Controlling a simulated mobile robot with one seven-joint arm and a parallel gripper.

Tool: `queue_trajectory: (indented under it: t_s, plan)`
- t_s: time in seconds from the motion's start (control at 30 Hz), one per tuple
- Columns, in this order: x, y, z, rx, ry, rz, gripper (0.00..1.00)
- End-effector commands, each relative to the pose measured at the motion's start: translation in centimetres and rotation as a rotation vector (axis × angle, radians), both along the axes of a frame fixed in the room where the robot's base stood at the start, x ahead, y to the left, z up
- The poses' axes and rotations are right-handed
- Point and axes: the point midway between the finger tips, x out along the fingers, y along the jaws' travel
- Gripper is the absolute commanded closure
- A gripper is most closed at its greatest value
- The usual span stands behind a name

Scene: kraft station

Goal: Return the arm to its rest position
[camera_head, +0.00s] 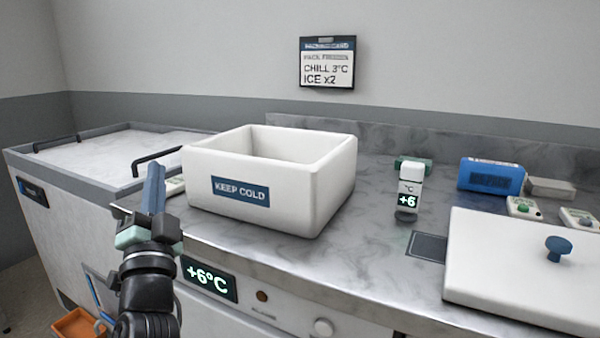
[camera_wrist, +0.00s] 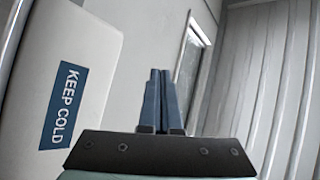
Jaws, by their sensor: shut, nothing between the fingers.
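My gripper (camera_head: 154,188) is at the left of the head view, in front of the left end of the counter and left of the white KEEP COLD box. Its blue fingers point up. In the wrist view the two fingers (camera_wrist: 160,100) lie together with nothing between them, so it is shut and empty. The white box (camera_head: 325,190) stands on the counter with its top open; its inside floor is hidden. Its label side also shows at the left of the wrist view (camera_wrist: 95,60), apart from the fingers.
A chest with a handled lid (camera_head: 100,158) stands at the left. On the counter (camera_head: 380,265) are a thermometer reading +6 (camera_head: 408,190), a blue block (camera_head: 490,176), small packs and a white lid (camera_head: 510,280) with a blue knob. An orange bin (camera_head: 75,326) is low at left.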

Motion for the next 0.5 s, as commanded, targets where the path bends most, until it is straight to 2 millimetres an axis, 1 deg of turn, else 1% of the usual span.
queue_trajectory:
  t_s: [0.03,0.07,0.1,0.17,0.2,0.27,0.3,0.33,0.4,0.47,0.5]
  plan:
    - [-0.9,-2.8,2.8,-0.063,-0.062,-0.055,1.0]
    - [-1.6,-4.1,4.3,-0.103,-0.092,-0.087,1.0]
    - [-2.6,-5.8,6.2,-0.157,-0.132,-0.131,1.0]
    - [-4.4,-8.4,8.8,-0.238,-0.185,-0.205,1.0]
    - [-5.7,-10.0,10.3,-0.291,-0.215,-0.258,1.0]
    - [-7.8,-12.4,12.4,-0.368,-0.254,-0.341,1.0]
    - [-9.3,-13.9,13.6,-0.415,-0.276,-0.398,1.0]
    - [-10.4,-15.0,14.4,-0.448,-0.29,-0.44,1.0]
    - [-12.9,-17.3,16.0,-0.514,-0.313,-0.534,1.0]
    - [-15.1,-18.9,17.0,-0.564,-0.328,-0.611,1.0]
    - [-16.5,-20.0,17.6,-0.592,-0.333,-0.659,1.0]
